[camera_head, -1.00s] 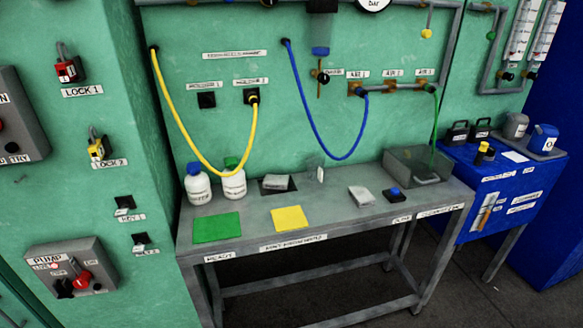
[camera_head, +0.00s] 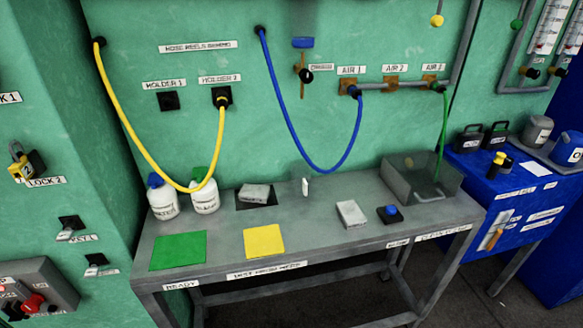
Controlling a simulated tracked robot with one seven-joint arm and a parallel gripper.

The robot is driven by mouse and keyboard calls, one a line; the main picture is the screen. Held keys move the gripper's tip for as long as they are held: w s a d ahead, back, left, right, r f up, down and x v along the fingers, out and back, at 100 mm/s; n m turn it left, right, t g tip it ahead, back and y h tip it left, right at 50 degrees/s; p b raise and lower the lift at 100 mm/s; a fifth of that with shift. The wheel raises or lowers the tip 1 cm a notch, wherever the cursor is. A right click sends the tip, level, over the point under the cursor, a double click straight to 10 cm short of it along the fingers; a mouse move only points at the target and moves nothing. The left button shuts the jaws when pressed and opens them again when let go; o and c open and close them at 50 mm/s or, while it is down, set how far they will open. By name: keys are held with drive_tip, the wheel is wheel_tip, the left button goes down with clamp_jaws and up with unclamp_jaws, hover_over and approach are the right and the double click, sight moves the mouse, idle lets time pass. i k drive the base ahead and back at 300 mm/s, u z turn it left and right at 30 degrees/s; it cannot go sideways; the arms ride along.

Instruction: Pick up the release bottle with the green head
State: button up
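The release bottle with the green head (camera_head: 205,195) stands upright at the back left of the grey bench (camera_head: 330,241). It has a white body, and its green top is partly hidden behind the yellow hose (camera_head: 136,144), which hangs in front of it. A similar white bottle with a blue head (camera_head: 162,198) stands close on its left. My gripper is not in the view.
A green mat (camera_head: 178,251) and a yellow mat (camera_head: 264,241) lie in front of the bottles. A grey block (camera_head: 254,192) lies on a dark pad to the right. A blue hose (camera_head: 301,131) hangs from the wall. A clear bin (camera_head: 421,179) stands at the bench's right end.

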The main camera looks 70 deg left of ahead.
sight(205, 202)
drive_tip(key=z, duration=0.1)
drive_tip(key=k, duration=2.7)
drive_tip(key=u, duration=2)
drive_tip(key=i, duration=1)
drive_tip(key=u, duration=0.1)
